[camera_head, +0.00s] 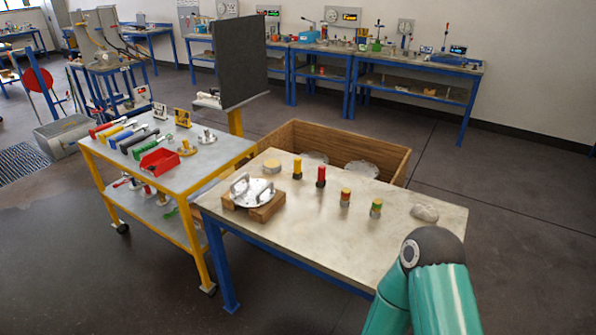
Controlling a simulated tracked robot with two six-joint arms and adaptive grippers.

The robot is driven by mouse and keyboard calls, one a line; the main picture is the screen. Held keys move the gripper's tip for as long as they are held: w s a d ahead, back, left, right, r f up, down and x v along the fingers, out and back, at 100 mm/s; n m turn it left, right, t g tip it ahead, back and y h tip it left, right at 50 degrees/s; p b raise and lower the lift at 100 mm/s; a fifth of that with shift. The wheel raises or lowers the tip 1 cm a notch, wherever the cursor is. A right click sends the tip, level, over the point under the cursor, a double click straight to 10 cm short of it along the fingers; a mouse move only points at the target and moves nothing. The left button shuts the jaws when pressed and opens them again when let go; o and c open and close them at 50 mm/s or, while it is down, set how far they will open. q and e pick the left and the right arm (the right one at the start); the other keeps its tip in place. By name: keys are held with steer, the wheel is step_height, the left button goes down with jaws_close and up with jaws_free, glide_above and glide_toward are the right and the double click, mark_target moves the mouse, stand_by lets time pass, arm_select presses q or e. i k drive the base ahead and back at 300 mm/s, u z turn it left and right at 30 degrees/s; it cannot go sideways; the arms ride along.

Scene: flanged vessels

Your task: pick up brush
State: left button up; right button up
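I cannot tell for certain which thing is the brush. A row of tools with coloured handles lies on the yellow cart (218,154), among them a red one (104,129), a blue one (128,131), a black one (138,139) and a green one (146,143). Their heads are too small to make out. Neither of my grippers shows. Only a teal link of my arm is in view at the bottom right, in front of the blue-legged table (300,232).
The table holds a flanged lid on wooden blocks (266,208), several coloured cylinders and a grey stone (425,213). A red bin (159,161) sits on the cart. A dark panel (240,60) rises behind it. A wooden crate (350,141) stands behind the table. Floor at right is clear.

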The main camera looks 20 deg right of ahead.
mark_target(297, 174)
steer(key=z, duration=0.05)
steer(key=i, duration=1)
steer(key=u, duration=0.05)
